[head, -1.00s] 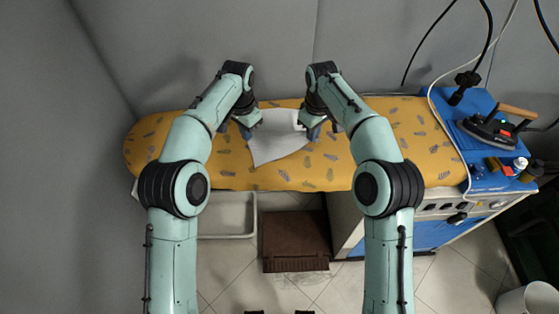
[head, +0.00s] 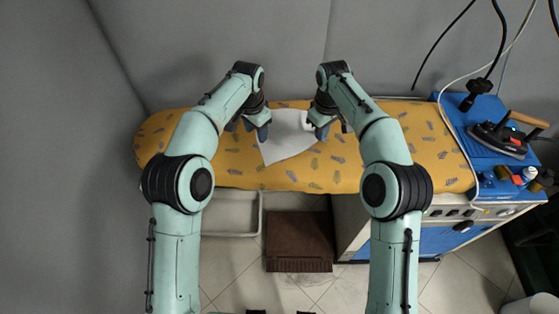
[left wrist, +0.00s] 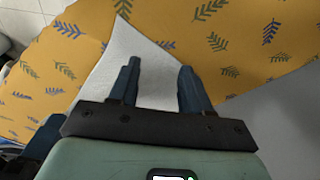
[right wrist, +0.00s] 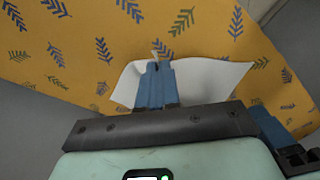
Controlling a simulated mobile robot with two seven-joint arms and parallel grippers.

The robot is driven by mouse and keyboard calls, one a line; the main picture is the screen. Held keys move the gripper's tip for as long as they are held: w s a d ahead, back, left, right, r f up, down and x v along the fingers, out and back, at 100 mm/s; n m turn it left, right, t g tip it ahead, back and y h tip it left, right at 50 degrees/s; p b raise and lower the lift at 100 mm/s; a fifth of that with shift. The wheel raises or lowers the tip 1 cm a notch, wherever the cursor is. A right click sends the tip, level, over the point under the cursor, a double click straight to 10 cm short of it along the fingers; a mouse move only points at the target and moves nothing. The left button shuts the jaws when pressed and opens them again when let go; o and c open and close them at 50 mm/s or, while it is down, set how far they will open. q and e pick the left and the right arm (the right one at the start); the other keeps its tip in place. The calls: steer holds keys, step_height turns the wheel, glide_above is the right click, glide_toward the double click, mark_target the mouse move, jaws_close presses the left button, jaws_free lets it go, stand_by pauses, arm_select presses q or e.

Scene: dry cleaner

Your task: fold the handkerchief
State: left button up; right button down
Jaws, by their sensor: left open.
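The white handkerchief (head: 287,146) lies on the yellow patterned ironing board, with one corner pointing towards the front. My left gripper (head: 262,131) is at its left edge. In the left wrist view, the two fingers of this gripper (left wrist: 158,78) are apart, with the handkerchief (left wrist: 150,62) showing between and beyond them. My right gripper (head: 319,131) is at the handkerchief's right edge. In the right wrist view, its fingers (right wrist: 159,72) are close together on the handkerchief (right wrist: 205,78), and a small peak of cloth stands up at their tips.
The ironing board (head: 340,172) has clear surface on both sides of the cloth. An iron (head: 500,136) rests on the blue station at the right, near small bottles (head: 527,174). A grey wall stands close behind the board. Cables hang at the back right.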

arm_select(q)
steer(key=f+t+h, duration=0.1)
steer(key=f, duration=0.1)
steer(key=d+f+t+h, duration=0.1)
steer(key=shift+s+d+f+t, duration=0.1)
steer(key=shift+f+t, duration=0.3)
steer(key=s+t, duration=0.1)
steer(key=h, duration=0.1)
steer(key=s+f+n+t, duration=0.1)
steer(key=shift+s+d+f+t, duration=0.1)
steer(key=shift+s+d+t, duration=0.2)
steer(key=shift+s, duration=0.05)
steer(key=s+a+r+n+t+h, duration=0.1)
steer(key=s+n+t, duration=0.15)
steer(key=s, duration=0.25)
steer(key=s+a+r+n+t, duration=0.1)
steer(key=s+t, duration=0.2)
steer(key=s, duration=0.3)
steer(key=shift+m, duration=0.25)
steer(key=shift+x, duration=5.2)
steer(key=shift+d+r, duration=0.1)
steer(key=shift+d, duration=0.1)
steer(key=shift+w, duration=0.2)
steer(key=shift+s, duration=0.1)
jaws_close()
steer(key=shift+r, duration=2.4)
